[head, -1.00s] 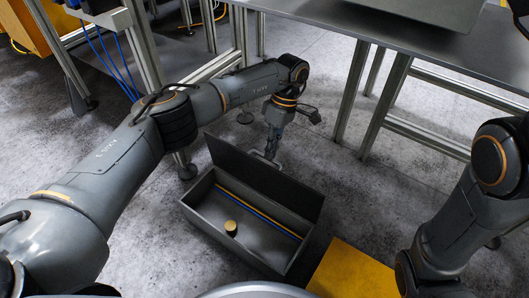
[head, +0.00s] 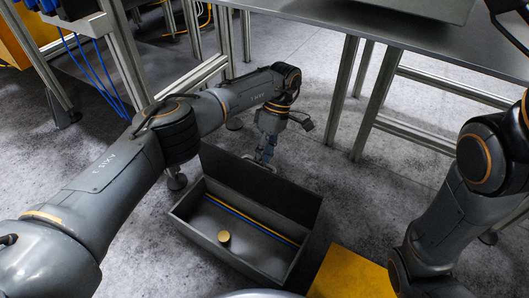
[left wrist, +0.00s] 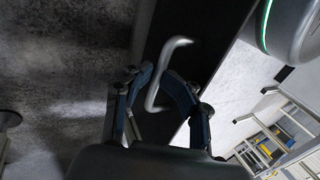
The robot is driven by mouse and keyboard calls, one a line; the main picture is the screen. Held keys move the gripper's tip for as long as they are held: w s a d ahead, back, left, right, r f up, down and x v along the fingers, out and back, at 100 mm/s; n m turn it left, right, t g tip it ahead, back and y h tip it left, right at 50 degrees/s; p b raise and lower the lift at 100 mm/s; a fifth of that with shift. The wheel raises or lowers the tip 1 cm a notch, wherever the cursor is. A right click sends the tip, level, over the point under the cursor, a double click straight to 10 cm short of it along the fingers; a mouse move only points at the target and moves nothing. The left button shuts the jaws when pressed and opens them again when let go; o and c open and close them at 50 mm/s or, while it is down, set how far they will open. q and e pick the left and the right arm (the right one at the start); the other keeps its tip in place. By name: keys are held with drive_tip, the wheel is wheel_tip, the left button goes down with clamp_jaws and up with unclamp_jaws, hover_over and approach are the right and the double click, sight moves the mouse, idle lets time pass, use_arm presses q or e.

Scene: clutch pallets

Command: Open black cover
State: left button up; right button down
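The black cover (head: 258,186) is hinged on a dark box (head: 205,238) on the floor and stands raised at the box's far side. A pale curved handle (left wrist: 170,62) on the cover shows in the left wrist view. My left gripper (head: 264,157) is behind the cover, near its top edge. In the left wrist view, the left gripper's fingers (left wrist: 166,88) are apart, with the handle between them; I see no firm grip. My right arm is at the right of the head view, but its gripper is out of view.
In the box are a small gold cylinder (head: 224,238) and blue and yellow rods (head: 252,220). A yellow block (head: 350,275) is right of the box. A metal table (head: 400,40) stands behind. Grey floor (head: 340,195) is clear right of the cover.

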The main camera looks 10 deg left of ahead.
use_arm(q)
drive_tip(key=shift+s+f, duration=0.1)
drive_tip(key=shift+f, duration=0.35)
drive_tip(key=shift+r, duration=0.25)
drive_tip(key=v, duration=0.7)
drive_tip(key=shift+r, duration=0.2)
